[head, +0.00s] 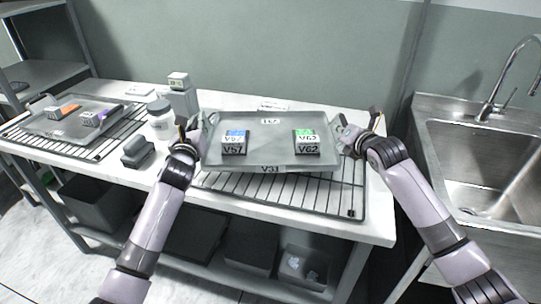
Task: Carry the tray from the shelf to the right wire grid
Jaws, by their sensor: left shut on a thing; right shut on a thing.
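A grey metal tray (270,150) labelled V31 is at the right wire grid (215,180) on the white bench. It overlaps most of the grid; I cannot tell whether it rests on it or hangs just above. On the tray are a box with a blue top marked V57 (234,148) and a box with a green top marked V62 (307,148). My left gripper (195,137) is shut on the tray's left end. My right gripper (350,138) is shut on its right end. The fingertips are partly hidden at the tray ends.
A second tray (45,127) with two boxes lies on the left wire grid (97,152). A sink (480,160) is at the right.

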